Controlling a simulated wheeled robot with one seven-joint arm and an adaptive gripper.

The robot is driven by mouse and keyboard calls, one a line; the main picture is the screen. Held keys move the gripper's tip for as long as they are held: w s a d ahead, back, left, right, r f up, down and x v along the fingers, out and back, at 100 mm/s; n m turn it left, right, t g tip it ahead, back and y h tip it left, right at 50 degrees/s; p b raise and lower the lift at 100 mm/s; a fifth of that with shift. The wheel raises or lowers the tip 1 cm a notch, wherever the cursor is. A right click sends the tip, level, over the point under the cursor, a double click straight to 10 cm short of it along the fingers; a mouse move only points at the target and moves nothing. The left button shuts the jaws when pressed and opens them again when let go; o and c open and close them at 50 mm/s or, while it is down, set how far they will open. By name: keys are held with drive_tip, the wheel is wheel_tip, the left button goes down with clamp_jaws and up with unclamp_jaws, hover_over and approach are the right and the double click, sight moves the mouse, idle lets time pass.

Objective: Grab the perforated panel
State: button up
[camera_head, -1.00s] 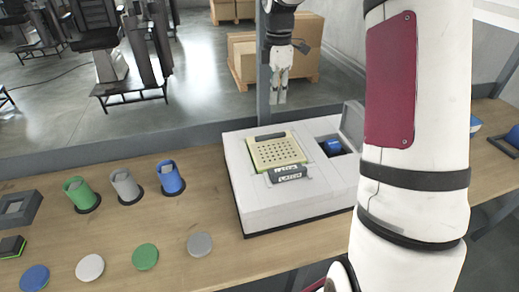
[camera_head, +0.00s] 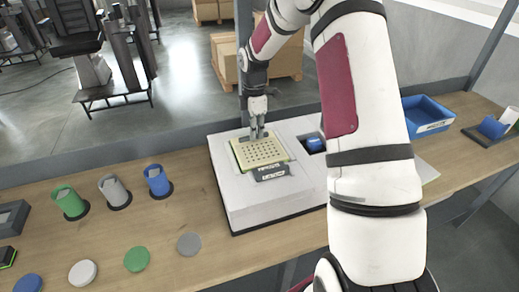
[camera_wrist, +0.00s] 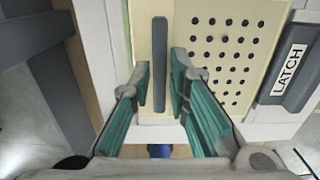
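The perforated panel (camera_head: 262,155) is a cream plate with rows of dark holes, lying in the top of a white box. In the wrist view the panel (camera_wrist: 228,60) has a grey bar handle (camera_wrist: 160,40) along one side. My gripper (camera_head: 258,133) is at the panel's far edge, over the handle. In the wrist view my gripper (camera_wrist: 161,85) is open, with one teal-lined finger on each side of the handle and a gap visible on both sides. A dark block marked LATCH (camera_wrist: 288,75) sits beside the panel.
The white box (camera_head: 245,208) stands on a wooden table (camera_head: 190,215). Blue, grey and green cups and several coloured discs are to the left. A blue bin (camera_head: 428,125) is at the right. My arm hides part of the box's right side.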

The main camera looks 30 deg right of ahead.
drive_tip(key=shift+f, duration=0.45)
clamp_jaws()
